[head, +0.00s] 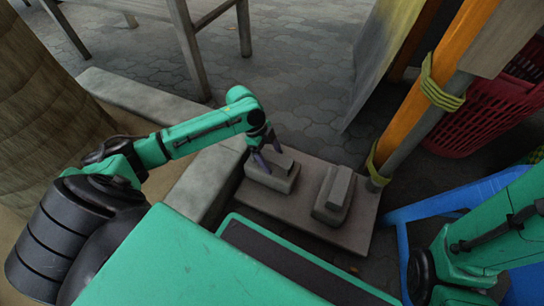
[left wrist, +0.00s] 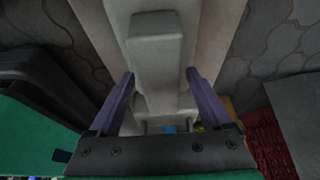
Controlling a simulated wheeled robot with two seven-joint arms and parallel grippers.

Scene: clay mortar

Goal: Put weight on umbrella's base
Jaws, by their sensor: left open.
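A flat grey slab, the umbrella's base (head: 285,212), lies on the paving by the foot of the poles. Two grey block weights with raised ridges rest on it, a left weight (head: 284,180) and a right weight (head: 333,196). My left gripper (head: 271,162) is open and points down at the left weight. In the left wrist view, the purple fingers of the left gripper (left wrist: 159,76) stand either side of a grey weight (left wrist: 155,50); I cannot tell whether they touch it. My right arm shows at the right, but its gripper is out of view.
An orange pole (head: 425,80) with green rope rises behind the slab's right end. A red crate (head: 485,118) and a blue frame (head: 400,225) are at the right. A stone kerb (head: 205,185) runs along the left. Paving behind the slab is clear.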

